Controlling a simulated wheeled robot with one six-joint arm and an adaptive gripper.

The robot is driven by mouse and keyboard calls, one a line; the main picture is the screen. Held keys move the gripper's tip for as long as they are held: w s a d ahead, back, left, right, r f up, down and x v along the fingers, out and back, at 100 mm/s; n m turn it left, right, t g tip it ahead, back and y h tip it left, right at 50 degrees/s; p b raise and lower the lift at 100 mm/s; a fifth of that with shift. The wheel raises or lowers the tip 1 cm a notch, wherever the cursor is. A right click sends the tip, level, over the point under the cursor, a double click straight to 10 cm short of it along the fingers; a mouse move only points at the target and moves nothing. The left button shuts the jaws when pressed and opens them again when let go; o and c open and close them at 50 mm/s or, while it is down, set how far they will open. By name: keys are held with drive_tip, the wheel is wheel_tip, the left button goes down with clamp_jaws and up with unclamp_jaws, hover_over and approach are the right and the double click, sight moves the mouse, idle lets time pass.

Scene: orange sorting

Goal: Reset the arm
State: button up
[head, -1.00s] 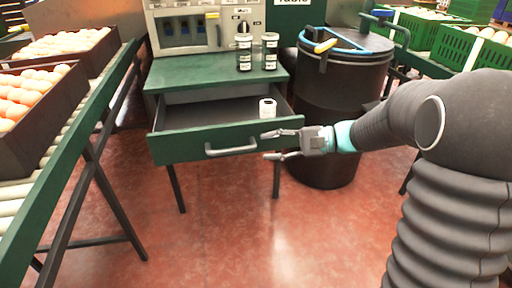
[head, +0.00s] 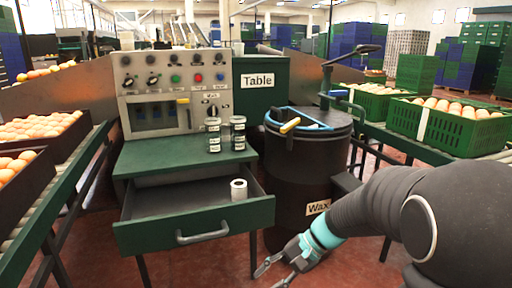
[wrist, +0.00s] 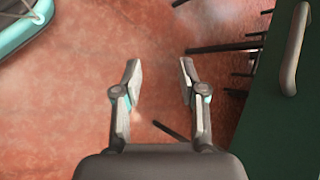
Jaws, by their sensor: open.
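My gripper (head: 272,276) is low in the head view, in front of the black wax barrel (head: 318,172) and to the right of the open drawer (head: 195,227). Its fingers are spread and nothing is between them. In the wrist view my gripper (wrist: 160,78) is open above the red floor, with the green drawer front and its handle (wrist: 294,48) to the right. My arm reaches in from the right edge of the head view.
A white canister (head: 238,190) stands in the drawer. Two dark jars (head: 213,135) stand on the green table (head: 170,158) before a control panel (head: 170,92). Orange crates (head: 20,185) line the left; green crates (head: 450,126) the right.

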drive_tip(key=s+d+r+n+t+h+p, duration=0.2)
drive_tip(key=s+d+r+t+h+p, duration=0.1)
drive_tip(key=s+d+r, duration=0.3)
drive_tip(key=s+d+r+n+t+h+p, duration=0.3)
drive_tip(key=s+d+r+t+h+p, duration=0.1)
drive_tip(key=s+r, duration=0.6)
drive_tip(key=shift+d+r+n+h+p, duration=0.3)
drive_tip(key=shift+d+r+h+p, duration=0.65)
drive_tip(key=shift+d, duration=0.3)
